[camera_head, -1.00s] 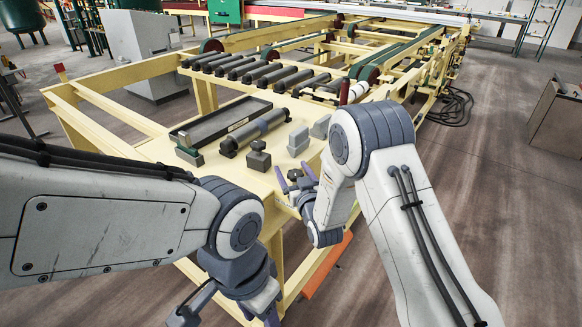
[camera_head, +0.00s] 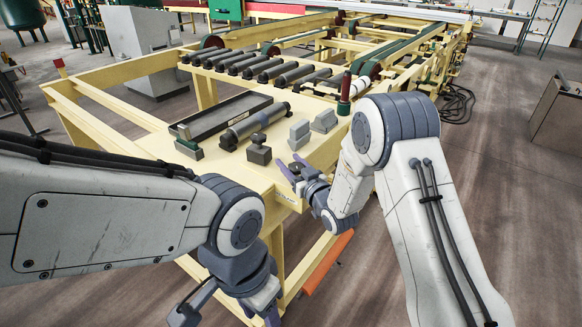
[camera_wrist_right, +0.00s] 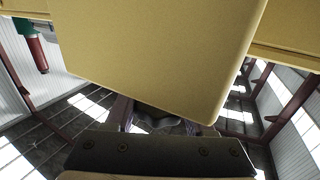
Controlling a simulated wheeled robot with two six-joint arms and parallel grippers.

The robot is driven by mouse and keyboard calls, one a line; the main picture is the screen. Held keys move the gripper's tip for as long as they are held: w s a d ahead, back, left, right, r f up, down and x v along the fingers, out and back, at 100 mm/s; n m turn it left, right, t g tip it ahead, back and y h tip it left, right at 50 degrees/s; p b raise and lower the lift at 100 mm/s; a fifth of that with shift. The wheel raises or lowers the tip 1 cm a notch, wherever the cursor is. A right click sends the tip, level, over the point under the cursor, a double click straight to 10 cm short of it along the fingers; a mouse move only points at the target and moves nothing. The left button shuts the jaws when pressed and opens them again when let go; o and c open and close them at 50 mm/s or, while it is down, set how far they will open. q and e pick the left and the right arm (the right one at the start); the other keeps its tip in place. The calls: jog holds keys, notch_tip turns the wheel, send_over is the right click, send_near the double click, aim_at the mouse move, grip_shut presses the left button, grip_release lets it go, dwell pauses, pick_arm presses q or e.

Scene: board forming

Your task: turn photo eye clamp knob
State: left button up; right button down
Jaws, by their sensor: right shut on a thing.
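My right gripper (camera_head: 292,167) is at the right front edge of the yellow table (camera_head: 232,172), its purple fingers pointing up and to the left. It is shut on a small dark piece, which I take to be the photo eye clamp knob. In the right wrist view a dark shape (camera_wrist_right: 157,120) sits low between the fingers, largely hidden by the yellow panel (camera_wrist_right: 150,60) above. The knob's own shape and angle cannot be made out. My left gripper (camera_head: 228,308) hangs low at the bottom, in front of the table, fingers apart and empty.
On the table are a black tray (camera_head: 218,118), a grey cylinder (camera_head: 255,122), a dark block with a knob (camera_head: 258,150) and grey blocks (camera_head: 299,133). A red and green post (camera_head: 344,95) stands to the right. Rollers (camera_head: 262,72) lie behind. An orange part (camera_head: 325,262) hangs below.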

jog(key=shift+n+g+y+b, duration=0.45)
jog(key=shift+n+g+y, duration=0.2)
jog(key=shift+y, duration=0.25)
jog(key=shift+s+a+n+g+y, duration=0.15)
jog(key=shift+n+g+y, duration=0.4)
jog(key=shift+n+y, duration=0.15)
jog(key=shift+r, duration=0.1)
jog(key=shift+c, duration=1.3)
grip_release()
jog(key=b+v, duration=0.2)
jog(key=v, duration=0.8)
jog(key=shift+s, duration=0.25)
